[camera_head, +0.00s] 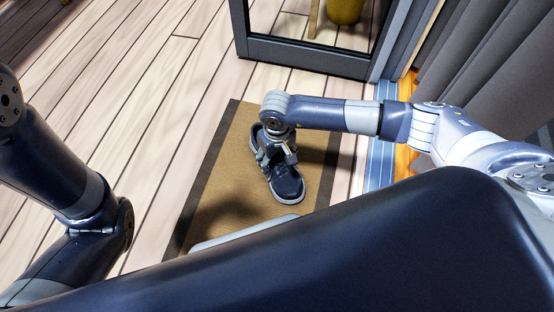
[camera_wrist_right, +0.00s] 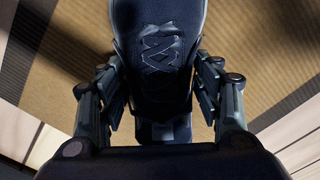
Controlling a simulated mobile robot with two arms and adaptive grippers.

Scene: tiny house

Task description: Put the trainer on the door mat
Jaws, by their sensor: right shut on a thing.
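The dark navy trainer (camera_head: 287,184) with a pale sole is over the tan door mat (camera_head: 222,205) in the head view, toe pointing down the picture. I cannot tell whether its sole touches the mat. My right gripper (camera_head: 277,157) is above the trainer and shut on it. In the right wrist view the trainer (camera_wrist_right: 158,50) with its laces sits between the two fingers (camera_wrist_right: 160,105), with the mat (camera_wrist_right: 60,50) behind it. The gripper and wrist hide part of the shoe. My left arm shows at the left, but its gripper is not in view.
A dark-framed glass door (camera_head: 305,58) stands beyond the mat. Grey curtains (camera_head: 480,70) hang at the right, beside a blue and orange strip (camera_head: 381,170). Light plank floor (camera_head: 130,110) to the left is clear.

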